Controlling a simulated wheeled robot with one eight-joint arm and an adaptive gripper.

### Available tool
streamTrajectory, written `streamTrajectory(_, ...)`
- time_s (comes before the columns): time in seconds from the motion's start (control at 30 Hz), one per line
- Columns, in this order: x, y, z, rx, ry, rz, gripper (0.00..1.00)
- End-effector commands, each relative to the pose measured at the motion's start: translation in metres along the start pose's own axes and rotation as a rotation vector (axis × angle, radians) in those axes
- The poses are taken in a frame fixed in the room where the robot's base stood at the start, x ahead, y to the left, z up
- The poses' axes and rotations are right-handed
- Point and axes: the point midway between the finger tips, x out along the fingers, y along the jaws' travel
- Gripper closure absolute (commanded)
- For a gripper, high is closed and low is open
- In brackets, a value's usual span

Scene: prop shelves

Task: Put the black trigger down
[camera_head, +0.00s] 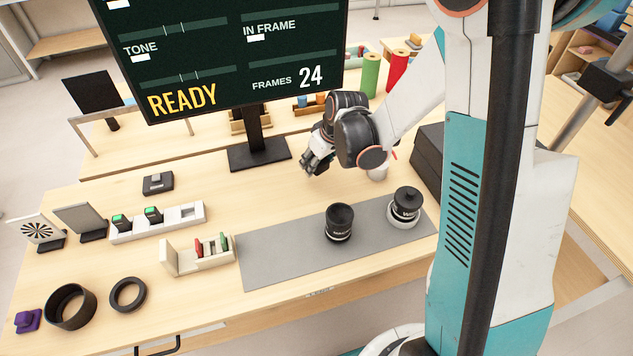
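A small black box with a grey top (158,183), which looks like the black trigger, rests on the wooden table (225,185) at the left, behind the white rack. My gripper (310,167) is above the back of the table, to the right of the monitor stand and well apart from that box. Its fingers point down and to the left. The fingers are small and dark here, so I cannot tell whether they are open or shut, or whether anything is between them.
A grey mat (285,250) holds two black lenses (339,222) (406,203). A white rack (158,222) with green-topped blocks, a card holder (190,258), black rings (70,306) (128,294) and a purple piece (28,320) stand left. The monitor (230,50) rises behind. Table space between box and mat is clear.

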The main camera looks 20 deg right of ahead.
Motion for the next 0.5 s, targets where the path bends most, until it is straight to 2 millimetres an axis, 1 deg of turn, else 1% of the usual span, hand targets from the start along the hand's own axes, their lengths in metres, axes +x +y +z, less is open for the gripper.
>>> streamTrajectory(0.03, 0.01, 0.0, 0.004, 0.0, 0.0, 0.0, 0.88)
streamTrajectory(0.1, 0.017, 0.0, 0.007, 0.0, 0.0, 0.0, 0.88)
streamTrajectory(0.33, 0.029, 0.0, 0.012, 0.0, 0.0, 0.0, 0.88)
streamTrajectory(0.5, 0.053, 0.0, 0.022, 0.0, 0.0, 0.0, 0.88)
